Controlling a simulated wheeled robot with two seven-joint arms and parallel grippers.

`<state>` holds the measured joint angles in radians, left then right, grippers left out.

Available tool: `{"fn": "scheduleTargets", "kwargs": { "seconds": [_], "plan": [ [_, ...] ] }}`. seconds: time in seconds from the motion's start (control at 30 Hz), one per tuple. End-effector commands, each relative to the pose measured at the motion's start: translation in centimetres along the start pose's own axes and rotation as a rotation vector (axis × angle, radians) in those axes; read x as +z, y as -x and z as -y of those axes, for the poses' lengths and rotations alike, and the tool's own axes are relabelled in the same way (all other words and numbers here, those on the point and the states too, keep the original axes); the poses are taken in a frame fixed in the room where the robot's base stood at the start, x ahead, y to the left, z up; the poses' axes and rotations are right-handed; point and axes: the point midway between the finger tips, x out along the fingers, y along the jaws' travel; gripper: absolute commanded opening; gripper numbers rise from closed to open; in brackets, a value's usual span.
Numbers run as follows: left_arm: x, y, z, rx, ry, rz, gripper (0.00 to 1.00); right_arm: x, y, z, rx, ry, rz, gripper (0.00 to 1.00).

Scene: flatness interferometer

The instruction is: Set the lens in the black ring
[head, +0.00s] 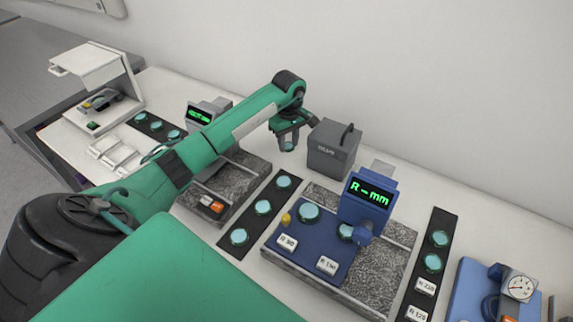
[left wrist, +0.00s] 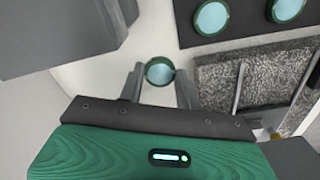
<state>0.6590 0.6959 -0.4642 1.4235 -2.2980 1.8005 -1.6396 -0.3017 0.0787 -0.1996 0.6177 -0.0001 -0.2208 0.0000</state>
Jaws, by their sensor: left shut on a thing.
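My left gripper (head: 288,142) hangs in the air left of the grey box, above the white table. In the left wrist view its two fingers (left wrist: 159,88) are shut on a round pale-blue lens (left wrist: 160,71) with a dark green rim. The held lens is tiny and mostly hidden by the fingers in the head view. I cannot pick out an empty black ring with certainty. The blue plate (head: 272,240) on the granite base carries a similar round lens (head: 308,212). Another lens (head: 345,231) is partly under the blue display unit (head: 368,198). My right gripper is not in view.
A dark strip (head: 225,246) with several lenses lies between two granite bases (head: 399,235). The grey handled box (head: 333,149) stands close right of my left gripper. Another dark strip (head: 447,222) and a dial gauge (head: 519,287) are at right. A white-grey stand (head: 87,66) is far left.

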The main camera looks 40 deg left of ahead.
Motion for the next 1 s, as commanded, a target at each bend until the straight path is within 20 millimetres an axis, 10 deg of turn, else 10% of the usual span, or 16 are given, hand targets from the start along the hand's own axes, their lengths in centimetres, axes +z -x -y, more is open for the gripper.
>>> {"fn": "scheduleTargets", "kwargs": {
  "seconds": [0.53,0.97,1.0],
  "plan": [
    [0.7,-6.9,-0.6,0.001,-0.016,0.003,0.12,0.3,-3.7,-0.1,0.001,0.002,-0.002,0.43],
    [0.6,-7.5,-0.6,0.0,-0.018,-0.001,0.12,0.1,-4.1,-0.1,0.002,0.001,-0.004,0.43],
    [0.7,-7.4,-0.6,0.0,-0.019,0.0,0.38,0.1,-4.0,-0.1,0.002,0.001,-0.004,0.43]
  ]
}}
